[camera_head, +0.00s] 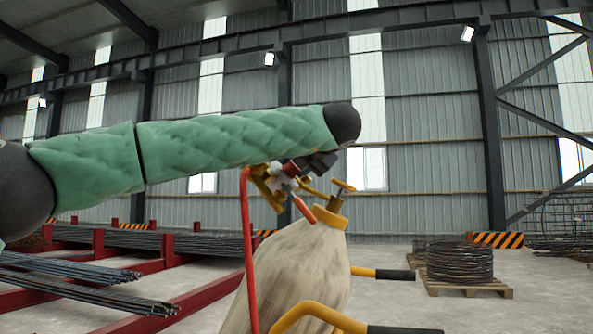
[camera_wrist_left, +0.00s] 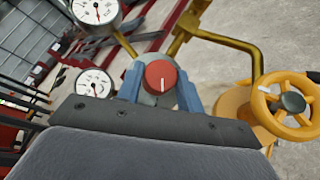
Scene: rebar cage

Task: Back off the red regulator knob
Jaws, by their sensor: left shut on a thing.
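The red regulator knob (camera_wrist_left: 160,76) is round with a white mark and sits between the two blue fingers of my left gripper (camera_wrist_left: 159,88) in the left wrist view. The left gripper is shut on it. In the head view my green-sleeved left arm reaches across to the regulator (camera_head: 290,172) on top of the cylinder (camera_head: 300,275), and the arm hides most of the gripper and the knob. Two white gauges, an upper one (camera_wrist_left: 96,8) and a lower one (camera_wrist_left: 95,87), stand left of the knob in the wrist view. My right gripper is not in view.
A yellow valve handwheel (camera_wrist_left: 289,104) sits right of the gripper; it also shows in the head view (camera_head: 343,186). A red hose (camera_head: 248,250) hangs from the regulator. Yellow handles with black grips (camera_head: 395,274) stick out beside the cylinder. Wire coils (camera_head: 460,263) lie on a pallet at right.

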